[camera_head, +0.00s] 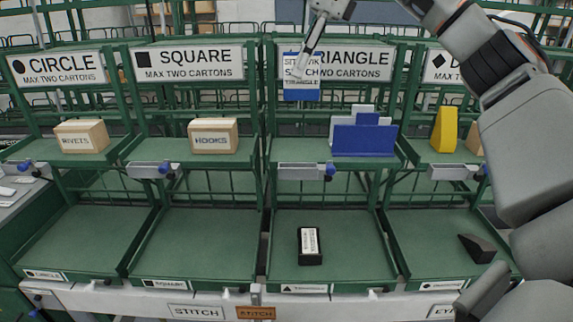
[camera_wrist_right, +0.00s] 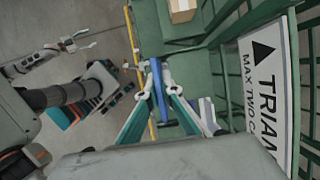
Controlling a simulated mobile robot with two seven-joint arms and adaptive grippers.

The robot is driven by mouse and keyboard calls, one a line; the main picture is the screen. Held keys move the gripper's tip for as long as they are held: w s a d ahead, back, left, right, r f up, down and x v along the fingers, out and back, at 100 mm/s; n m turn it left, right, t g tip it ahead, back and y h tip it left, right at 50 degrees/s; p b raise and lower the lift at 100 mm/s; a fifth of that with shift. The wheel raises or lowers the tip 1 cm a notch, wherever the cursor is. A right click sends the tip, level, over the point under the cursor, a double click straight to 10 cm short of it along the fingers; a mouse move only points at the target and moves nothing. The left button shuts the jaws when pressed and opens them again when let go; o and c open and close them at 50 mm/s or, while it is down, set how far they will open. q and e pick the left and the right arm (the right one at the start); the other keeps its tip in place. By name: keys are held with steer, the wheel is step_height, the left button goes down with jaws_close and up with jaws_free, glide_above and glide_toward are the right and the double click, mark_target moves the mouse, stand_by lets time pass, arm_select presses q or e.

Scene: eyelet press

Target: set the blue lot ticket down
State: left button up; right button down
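The blue lot ticket (camera_head: 301,95) is a blue card with a white printed label, in front of the TRIANGLE sign in the head view. My right gripper (camera_head: 298,74) is shut on its upper part and holds it in the air above the triangle bay's upper shelf. In the right wrist view the ticket (camera_wrist_right: 157,85) shows edge-on as a blue strip between the fingertips (camera_wrist_right: 158,92). A blue holder (camera_head: 364,142) with white and blue upright pieces stands on that shelf, to the ticket's lower right. My left gripper (camera_wrist_right: 78,42) is small in the wrist view; its opening is unclear.
Cartons marked RIVETS (camera_head: 81,137) and HOOKS (camera_head: 213,136) stand on the neighbouring upper shelves. A yellow piece (camera_head: 444,130) is right of the holder. A black labelled box (camera_head: 310,246) and a black wedge (camera_head: 477,248) lie on lower shelves. Green posts divide the bays.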

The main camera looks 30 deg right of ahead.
steer(key=shift+w+f, duration=0.1)
steer(key=shift+f, duration=0.2)
steer(key=f, duration=0.7)
steer(key=shift+s+f, duration=0.15)
steer(key=shift+s, duration=0.1)
step_height(320, 180, down, 11)
steer(key=shift+w+f, duration=0.1)
steer(key=shift+f, duration=0.4)
arm_select(q)
steer(key=shift+s+d+f, duration=0.15)
steer(key=shift+s+f, duration=0.4)
steer(key=shift+s, duration=0.35)
steer(key=shift+s, duration=0.1)
arm_select(e)
steer(key=shift+f, duration=0.1)
